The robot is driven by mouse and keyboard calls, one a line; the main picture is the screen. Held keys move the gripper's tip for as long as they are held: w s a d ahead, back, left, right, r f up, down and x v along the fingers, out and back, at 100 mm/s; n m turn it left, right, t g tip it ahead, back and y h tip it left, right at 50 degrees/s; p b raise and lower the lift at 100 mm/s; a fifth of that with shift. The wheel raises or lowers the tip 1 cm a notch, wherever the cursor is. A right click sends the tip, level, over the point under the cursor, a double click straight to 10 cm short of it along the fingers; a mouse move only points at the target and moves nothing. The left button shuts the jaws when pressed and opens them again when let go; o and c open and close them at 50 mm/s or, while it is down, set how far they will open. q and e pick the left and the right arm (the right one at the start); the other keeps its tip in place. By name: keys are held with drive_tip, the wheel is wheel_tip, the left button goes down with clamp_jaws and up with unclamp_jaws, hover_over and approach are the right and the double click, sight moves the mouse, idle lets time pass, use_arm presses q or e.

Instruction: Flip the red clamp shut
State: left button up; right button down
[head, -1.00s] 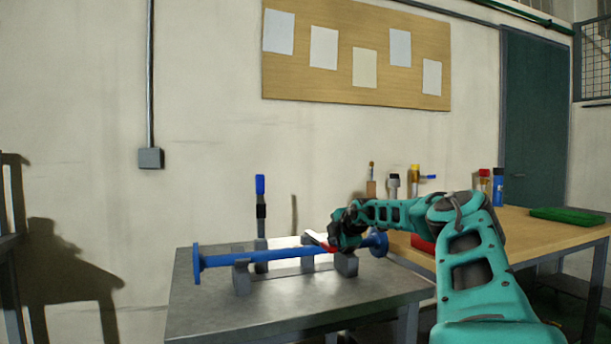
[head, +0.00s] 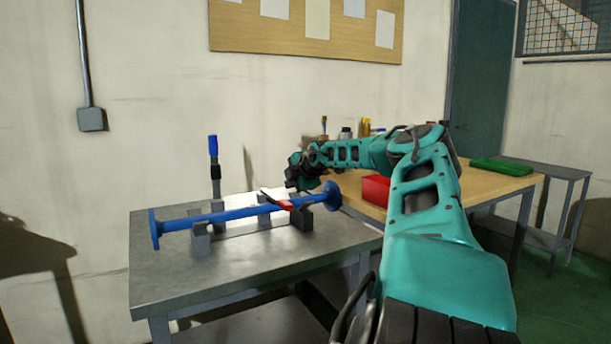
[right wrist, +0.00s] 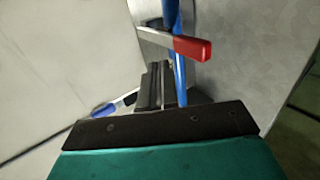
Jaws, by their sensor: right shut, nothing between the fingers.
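The red clamp (head: 278,202) sits at the right-hand support of the blue flanged pipe (head: 235,214), its red handle low and lying across the pipe. In the right wrist view the red handle (right wrist: 190,48) sticks out over the pipe (right wrist: 179,75). My right gripper (head: 296,181) is shut and empty, just above and behind the clamp, apart from it in the head view. In the wrist view its dark fingers (right wrist: 153,86) are together beside the pipe. Whether the clamp is fully latched I cannot tell. My left gripper is out of view.
A second clamp with a blue handle (head: 213,147) stands upright near the pipe's left support. The grey table (head: 160,275) is clear in front. A wooden table (head: 500,187) with a red bin (head: 376,190), several bottles and a green tray (head: 502,166) stands behind on the right.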

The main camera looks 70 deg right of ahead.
drive_tip(key=f+v, duration=0.1)
drive_tip(key=v, duration=0.7)
drive_tip(key=shift+s+a+f+b, duration=0.2)
drive_tip(key=shift+s+b, duration=0.15)
drive_tip(key=shift+s, duration=0.05)
idle(0.3)
